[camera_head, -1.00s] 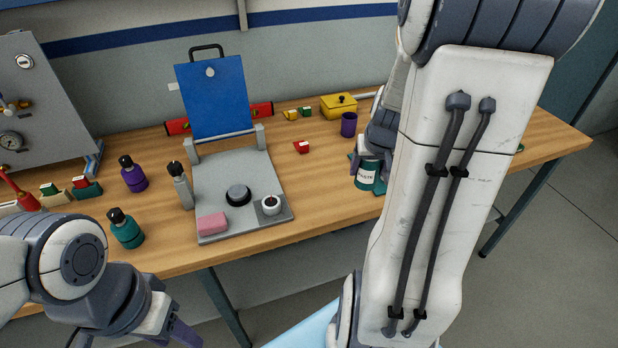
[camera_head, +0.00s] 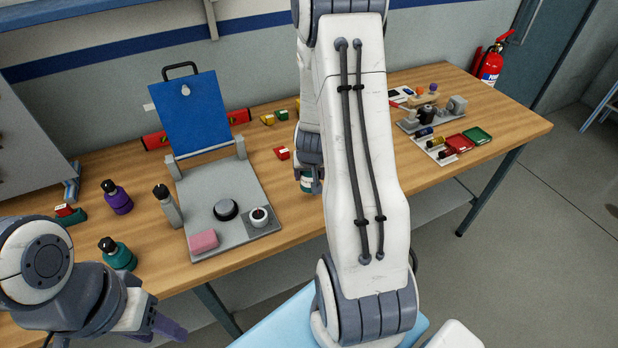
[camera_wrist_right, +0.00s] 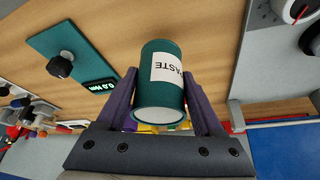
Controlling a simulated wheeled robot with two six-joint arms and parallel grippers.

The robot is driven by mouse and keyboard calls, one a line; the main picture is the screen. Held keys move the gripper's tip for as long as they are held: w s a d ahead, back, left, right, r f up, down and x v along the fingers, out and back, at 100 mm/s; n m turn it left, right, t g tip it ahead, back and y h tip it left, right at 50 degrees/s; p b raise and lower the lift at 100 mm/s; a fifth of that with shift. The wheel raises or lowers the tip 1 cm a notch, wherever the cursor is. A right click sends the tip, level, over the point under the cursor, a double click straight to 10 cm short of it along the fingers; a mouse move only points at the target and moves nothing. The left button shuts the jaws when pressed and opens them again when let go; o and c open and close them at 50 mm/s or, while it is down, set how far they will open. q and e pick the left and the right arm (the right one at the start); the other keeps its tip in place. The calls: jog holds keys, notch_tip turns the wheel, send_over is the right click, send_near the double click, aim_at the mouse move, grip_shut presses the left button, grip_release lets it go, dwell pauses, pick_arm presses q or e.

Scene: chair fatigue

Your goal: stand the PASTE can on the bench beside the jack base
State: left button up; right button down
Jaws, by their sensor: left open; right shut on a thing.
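The PASTE can (camera_wrist_right: 162,80) is teal with a white label and sits between the two fingers of my right gripper (camera_wrist_right: 160,88). In the head view only part of the can (camera_head: 306,183) shows below my right wrist, over the bench right of the grey hinged plate. I cannot tell whether its bottom touches the bench. Nothing is labelled as the jack base; the grey plate (camera_head: 190,203) with a blue upright board may be it, but I cannot be sure. My left gripper (camera_head: 168,326) is open and empty at the lower left, in front of the bench.
A black knob (camera_head: 226,209), a white-topped round part (camera_head: 259,216) and a pink block (camera_head: 203,240) are on the plate. A teal panel with a knob (camera_wrist_right: 60,66) lies near the can. A red block (camera_head: 282,153) stands behind. My right arm hides the middle bench.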

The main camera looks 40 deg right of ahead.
aim_at(309, 184)
jog(key=shift+w+f+b, duration=0.15)
jog(key=shift+f+b, duration=0.15)
jog(key=shift+f, duration=1.8)
jog(key=shift+a, duration=0.1)
jog(key=shift+f, duration=0.2)
grip_release()
jog(key=shift+r, duration=0.15)
